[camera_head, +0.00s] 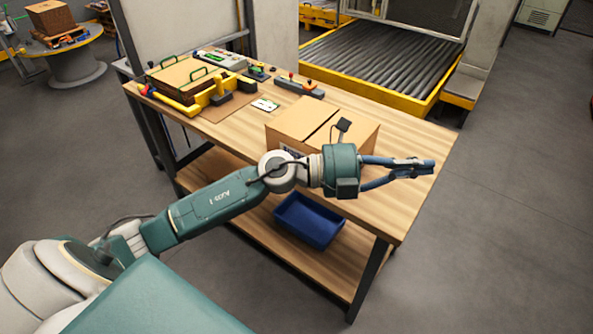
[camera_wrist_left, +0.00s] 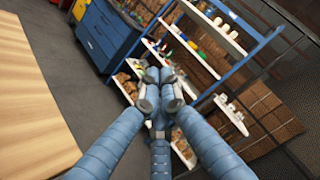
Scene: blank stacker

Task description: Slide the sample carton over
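The sample carton (camera_head: 300,117) is a closed brown cardboard box on the wooden workbench (camera_head: 425,150), right of its middle. A label shows on its near side, and my left arm covers part of that side. My left gripper (camera_head: 430,165) has blue fingers pointing right, to the right of the carton and apart from it in the picture. In the left wrist view the fingertips (camera_wrist_left: 160,83) come together with nothing between them. I cannot tell the gripper's exact height over the bench. My right gripper is not in view.
A blue bin (camera_head: 308,220) sits on the lower shelf. A roller conveyor (camera_head: 385,65) is behind. The bench's right end is clear.

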